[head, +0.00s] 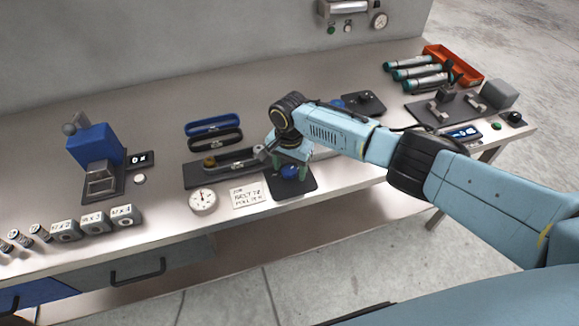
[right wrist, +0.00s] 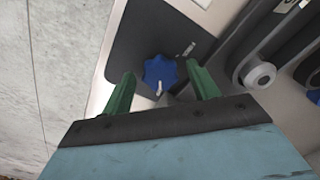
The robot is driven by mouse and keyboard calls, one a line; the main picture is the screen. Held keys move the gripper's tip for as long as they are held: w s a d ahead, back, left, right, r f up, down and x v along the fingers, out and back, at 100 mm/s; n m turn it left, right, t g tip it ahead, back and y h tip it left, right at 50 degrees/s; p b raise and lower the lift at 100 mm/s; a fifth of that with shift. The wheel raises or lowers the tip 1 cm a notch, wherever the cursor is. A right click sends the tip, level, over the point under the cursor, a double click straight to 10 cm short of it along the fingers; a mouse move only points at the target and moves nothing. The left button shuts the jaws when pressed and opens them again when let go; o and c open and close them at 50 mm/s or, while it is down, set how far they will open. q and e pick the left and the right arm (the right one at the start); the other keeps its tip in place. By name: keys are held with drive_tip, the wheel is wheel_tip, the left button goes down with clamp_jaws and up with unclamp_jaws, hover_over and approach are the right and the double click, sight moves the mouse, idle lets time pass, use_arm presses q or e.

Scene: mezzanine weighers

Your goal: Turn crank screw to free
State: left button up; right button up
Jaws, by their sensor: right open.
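A blue lobed knob (right wrist: 160,72) with a pale pointer mark sits on a dark plate (right wrist: 140,35) near the table's front edge. The knob also shows in the head view (head: 289,172), partly under my right gripper (head: 288,160). In the right wrist view, my right gripper (right wrist: 159,80) is open, with one green finger on each side of the knob. A gap shows beside the left finger; whether the right finger touches the knob I cannot tell. A short pale line (right wrist: 186,50) marks the plate beside the knob. My left gripper is not in view.
A dark fixture with a long bar (head: 231,164) lies left of the knob plate. A dial gauge (head: 203,201) and a written card (head: 248,195) lie in front. A blue weigher (head: 95,148) stands left. A red tray (head: 455,65) and teal cylinders (head: 411,65) are back right.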

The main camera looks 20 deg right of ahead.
drive_tip(key=c, duration=1)
